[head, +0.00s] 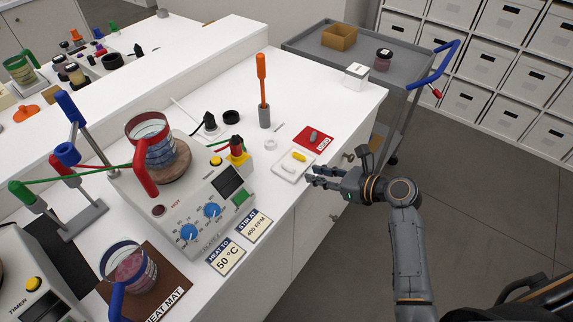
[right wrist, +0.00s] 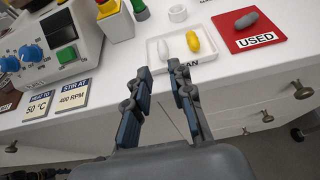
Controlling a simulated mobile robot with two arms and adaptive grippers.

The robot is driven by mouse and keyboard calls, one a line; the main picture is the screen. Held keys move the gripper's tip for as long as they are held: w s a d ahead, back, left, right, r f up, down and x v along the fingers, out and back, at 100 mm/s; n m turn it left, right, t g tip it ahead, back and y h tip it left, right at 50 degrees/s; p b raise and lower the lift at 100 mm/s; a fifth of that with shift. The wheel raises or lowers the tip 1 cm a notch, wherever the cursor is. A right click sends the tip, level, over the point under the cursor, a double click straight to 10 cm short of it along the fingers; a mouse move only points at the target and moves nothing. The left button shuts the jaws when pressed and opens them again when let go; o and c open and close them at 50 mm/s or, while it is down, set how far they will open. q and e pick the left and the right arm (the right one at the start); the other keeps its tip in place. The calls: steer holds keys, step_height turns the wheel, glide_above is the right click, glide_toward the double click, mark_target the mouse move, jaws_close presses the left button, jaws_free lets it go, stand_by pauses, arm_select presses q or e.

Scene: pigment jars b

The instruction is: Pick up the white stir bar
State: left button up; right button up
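The white stir bar (right wrist: 164,50) lies in a shallow white tray (right wrist: 152,58), beside a yellow stir bar (right wrist: 193,41). In the head view the tray (head: 279,175) sits near the table's front edge, with the yellow bar (head: 299,156) clear and the white bar (head: 290,168) hard to make out against it. My right gripper (head: 312,177) is just to the right of the tray in the head view. In the right wrist view its fingers (right wrist: 160,72) are apart, with nothing between them, and point toward the tray. My left gripper is not in view.
A grey bar (head: 313,136) lies on a red card marked USED (head: 322,143) behind the tray. A hot plate (head: 190,200) with a beaker (head: 155,140) stands to the left. An orange-handled tool (head: 262,80) stands upright behind. A white ring (head: 271,144) lies near the tray.

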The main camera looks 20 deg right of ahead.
mark_target(291, 167)
steer(key=x, duration=0.3)
steer(key=shift+w+f, duration=0.15)
steer(key=shift+w, duration=0.05)
steer(key=shift+p+x, duration=0.6)
steer(key=shift+x, duration=2)
steer(key=c, duration=0.4)
